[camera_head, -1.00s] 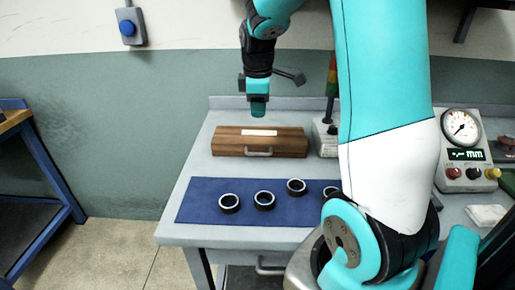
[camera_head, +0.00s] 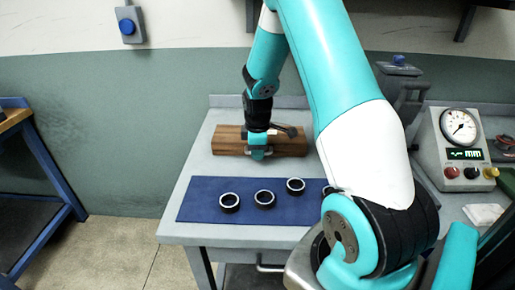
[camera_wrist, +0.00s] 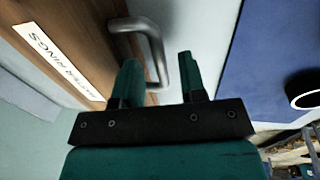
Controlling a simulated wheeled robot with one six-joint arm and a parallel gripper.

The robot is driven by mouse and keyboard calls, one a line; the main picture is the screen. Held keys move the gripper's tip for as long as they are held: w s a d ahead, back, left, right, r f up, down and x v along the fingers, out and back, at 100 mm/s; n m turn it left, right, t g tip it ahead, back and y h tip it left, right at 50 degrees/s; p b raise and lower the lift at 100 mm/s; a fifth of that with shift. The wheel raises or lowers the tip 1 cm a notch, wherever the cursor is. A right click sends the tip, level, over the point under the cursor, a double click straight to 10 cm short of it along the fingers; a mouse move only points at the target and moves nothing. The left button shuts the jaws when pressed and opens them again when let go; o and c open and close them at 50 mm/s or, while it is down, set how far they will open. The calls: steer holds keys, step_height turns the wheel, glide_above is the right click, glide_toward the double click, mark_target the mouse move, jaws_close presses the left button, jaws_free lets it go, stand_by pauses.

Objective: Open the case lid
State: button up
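The case (camera_head: 228,141) is a closed brown wooden box at the back of the table. In the wrist view its lid (camera_wrist: 70,30) carries a white label with lettering, and a metal handle (camera_wrist: 157,50) sticks out from its front. My gripper (camera_head: 258,154) is down at the front of the case, by the handle. In the wrist view my gripper (camera_wrist: 158,75) is open, with the handle's bar reaching between its two teal fingers. I cannot tell whether a finger touches it. In the head view my gripper hides most of the handle.
A blue mat (camera_head: 195,200) with several dark rings (camera_head: 265,198) lies in front of the case. A gauge box (camera_head: 461,150) with a dial and knobs stands at the right. The bare table (camera_head: 200,167) shows left of the case.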

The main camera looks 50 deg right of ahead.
jaws_close()
steer(key=shift+r, duration=0.15)
